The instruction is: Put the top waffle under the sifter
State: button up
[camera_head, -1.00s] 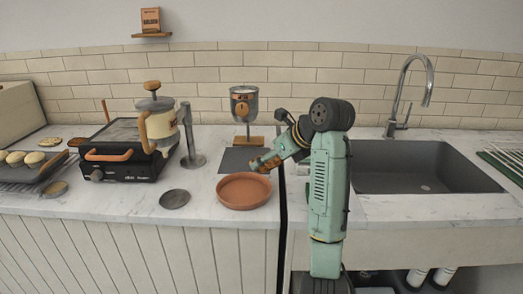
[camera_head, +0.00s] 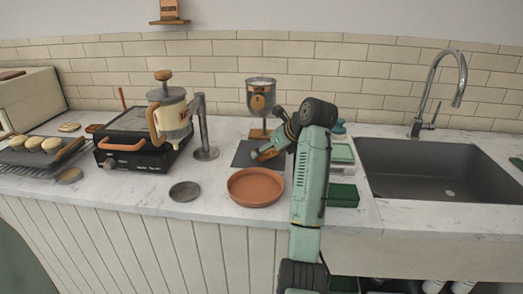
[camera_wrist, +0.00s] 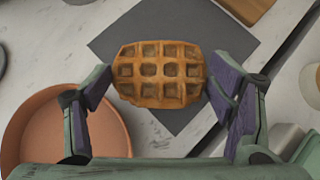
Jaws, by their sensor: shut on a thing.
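My gripper (camera_wrist: 160,80) is shut on a brown waffle (camera_wrist: 160,70), with one finger on each side of it. In the head view the waffle (camera_head: 265,154) shows at the end of my arm, partly hidden by the gripper. It is over the dark grey mat (camera_head: 243,155), in front of the sifter; I cannot tell whether it touches the mat. The sifter (camera_head: 259,95) is a metal cup with a wooden knob on a stand with a wooden base (camera_head: 259,133). No other waffle is clear. The terracotta dish (camera_head: 256,187) in front looks empty.
A black waffle iron (camera_head: 135,157), a cream press pot (camera_head: 172,118) and a metal post (camera_head: 204,130) stand to the left. A flat metal disc (camera_head: 185,191) lies left of the dish. Green boxes (camera_head: 343,195) and the sink (camera_head: 430,170) are to the right.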

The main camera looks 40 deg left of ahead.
jog(key=x, duration=0.1)
jog(key=p+x, duration=0.1)
jog(key=x, duration=0.2)
jog(key=shift+w+a+r+p, duration=0.2)
jog(key=shift+a+p, duration=0.1)
jog(key=shift+a, duration=0.15)
jog(key=shift+a+f, duration=0.15)
jog(key=shift+f, duration=0.1)
jog(key=shift+f, duration=0.15)
jog(key=o, duration=1.2)
jog(key=shift+o, duration=0.2)
jog(key=b+v, duration=0.2)
jog(key=v, duration=1)
jog(key=shift+b, duration=0.4)
